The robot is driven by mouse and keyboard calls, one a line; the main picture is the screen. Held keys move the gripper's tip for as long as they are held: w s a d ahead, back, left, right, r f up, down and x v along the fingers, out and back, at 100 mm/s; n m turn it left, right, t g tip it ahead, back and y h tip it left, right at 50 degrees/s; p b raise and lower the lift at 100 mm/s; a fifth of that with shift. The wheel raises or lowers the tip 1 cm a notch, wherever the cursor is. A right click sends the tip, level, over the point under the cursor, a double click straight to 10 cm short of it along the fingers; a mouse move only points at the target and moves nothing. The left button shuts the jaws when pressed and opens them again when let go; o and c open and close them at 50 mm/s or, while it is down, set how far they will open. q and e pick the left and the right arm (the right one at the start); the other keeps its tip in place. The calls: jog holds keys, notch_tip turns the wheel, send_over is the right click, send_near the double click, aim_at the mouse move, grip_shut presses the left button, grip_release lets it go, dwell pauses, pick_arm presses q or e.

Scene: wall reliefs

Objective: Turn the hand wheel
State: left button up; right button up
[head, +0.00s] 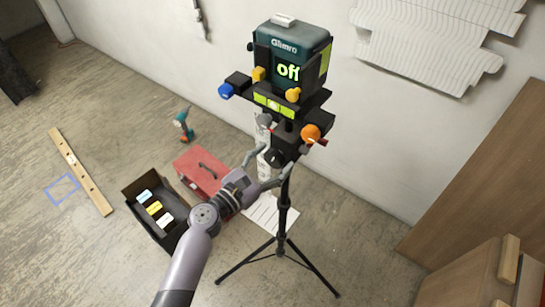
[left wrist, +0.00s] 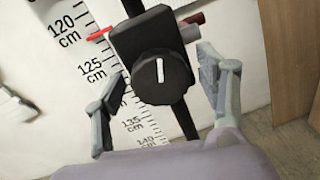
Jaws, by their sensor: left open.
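The hand wheel appears to be the round black knob with a white line (left wrist: 160,77), on a black block on the tripod's post in the left wrist view. In the head view the knob (head: 276,157) is small and dark, below the device. My left gripper (head: 277,160) is open, its fingers on either side of the knob. In the left wrist view the gripper (left wrist: 161,66) shows gaps between both fingers and the knob. The device (head: 290,55) above reads "off" in green. My right gripper is not in view.
A black tripod (head: 284,215) stands on the floor. An orange knob (head: 310,133) sticks out right of the block. A measuring scale (left wrist: 92,65) with a red pointer (left wrist: 100,33) stands behind. A red toolbox (head: 200,172) and black tray (head: 135,188) lie left. Wooden boards (head: 485,180) stand right.

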pick_arm(q)
jog(key=shift+w+d, duration=0.1)
jog(key=shift+c, duration=0.2)
jog(key=c, duration=1.1)
jog(key=shift+c, duration=0.2)
jog(key=shift+m, duration=0.4)
